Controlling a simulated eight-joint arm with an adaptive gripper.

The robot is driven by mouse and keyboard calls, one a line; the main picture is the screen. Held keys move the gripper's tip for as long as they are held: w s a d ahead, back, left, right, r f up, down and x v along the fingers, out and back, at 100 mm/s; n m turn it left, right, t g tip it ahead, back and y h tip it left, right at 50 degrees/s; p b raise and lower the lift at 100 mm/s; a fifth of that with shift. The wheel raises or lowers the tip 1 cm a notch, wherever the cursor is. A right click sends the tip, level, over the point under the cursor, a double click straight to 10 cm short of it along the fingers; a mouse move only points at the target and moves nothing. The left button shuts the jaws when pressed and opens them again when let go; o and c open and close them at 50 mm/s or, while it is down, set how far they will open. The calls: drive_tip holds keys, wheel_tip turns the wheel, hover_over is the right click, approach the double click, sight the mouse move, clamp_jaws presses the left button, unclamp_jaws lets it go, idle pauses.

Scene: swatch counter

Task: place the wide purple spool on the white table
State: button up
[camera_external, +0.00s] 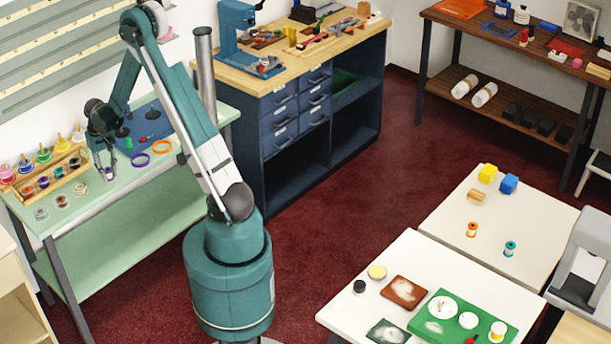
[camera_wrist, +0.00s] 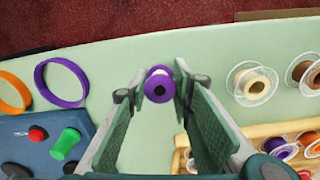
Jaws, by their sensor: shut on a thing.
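My gripper (camera_external: 105,162) is low over the pale green bench at the left in the external view. The same spool shows small at the fingertips in the external view (camera_external: 108,174). I cannot tell whether it still touches the bench. Two white tables stand at the right: a farther one (camera_external: 530,222) with spools and blocks, and a nearer one (camera_external: 412,252) with trays and dishes.
A wooden rack (camera_wrist: 232,134) of several spools is close beside my gripper, with loose spools (camera_wrist: 252,83) near it. The farther white table has bare room.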

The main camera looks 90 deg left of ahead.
sight(108, 169)
drive_tip(key=shift+f, duration=0.1)
drive_tip(key=o, duration=0.4)
drive_tip(key=shift+c, duration=0.2)
drive_tip(key=o, duration=0.5)
drive_tip(key=shift+c, duration=0.2)
wheel_tip(108, 169, up, 12)
drive_tip(key=p, duration=0.5)
drive_tip(key=shift+o, duration=0.5)
